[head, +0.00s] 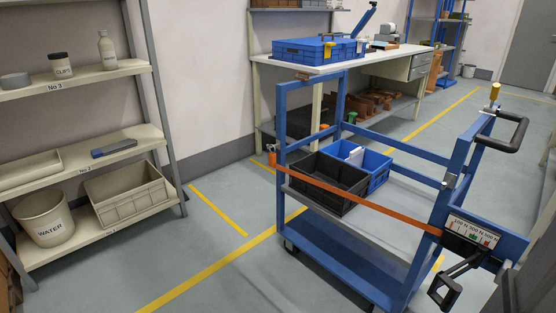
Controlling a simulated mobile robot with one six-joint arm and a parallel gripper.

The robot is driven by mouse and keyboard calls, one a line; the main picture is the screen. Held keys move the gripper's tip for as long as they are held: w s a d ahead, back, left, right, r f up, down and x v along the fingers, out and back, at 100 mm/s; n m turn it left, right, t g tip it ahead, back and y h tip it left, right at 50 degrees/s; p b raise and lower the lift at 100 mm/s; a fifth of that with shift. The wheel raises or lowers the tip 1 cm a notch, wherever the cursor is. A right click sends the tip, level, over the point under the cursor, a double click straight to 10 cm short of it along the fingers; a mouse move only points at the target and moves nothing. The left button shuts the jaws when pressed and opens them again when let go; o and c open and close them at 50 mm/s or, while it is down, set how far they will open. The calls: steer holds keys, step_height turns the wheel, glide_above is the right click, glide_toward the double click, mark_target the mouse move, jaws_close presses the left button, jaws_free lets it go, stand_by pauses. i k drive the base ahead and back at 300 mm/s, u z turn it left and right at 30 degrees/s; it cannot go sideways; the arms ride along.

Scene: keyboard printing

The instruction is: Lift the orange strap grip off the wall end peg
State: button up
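An orange strap (360,200) runs taut across the near side of the blue cart (350,262), in front of the black crate. Its left end reaches the cart's wall-side post (281,130), where a small orange piece (271,156), apparently the grip, sits at the post's outer side. The peg there is too small or hidden to make out. The strap's right end meets a gauge plate (472,232) marked in newtons on the right post. A black lever handle (446,287) hangs below that plate. I cannot make out my gripper in this view.
The cart carries a black crate (328,183) and a blue crate (372,172). A shelf unit (85,78) stands left, with a WATER bucket (44,217) and a beige crate (127,194). A workbench (352,62) stands behind. The floor left of the cart is clear.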

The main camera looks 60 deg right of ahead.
mark_target(272, 155)
steer(key=u, duration=0.1)
steer(key=i, duration=0.95)
steer(key=z, duration=0.05)
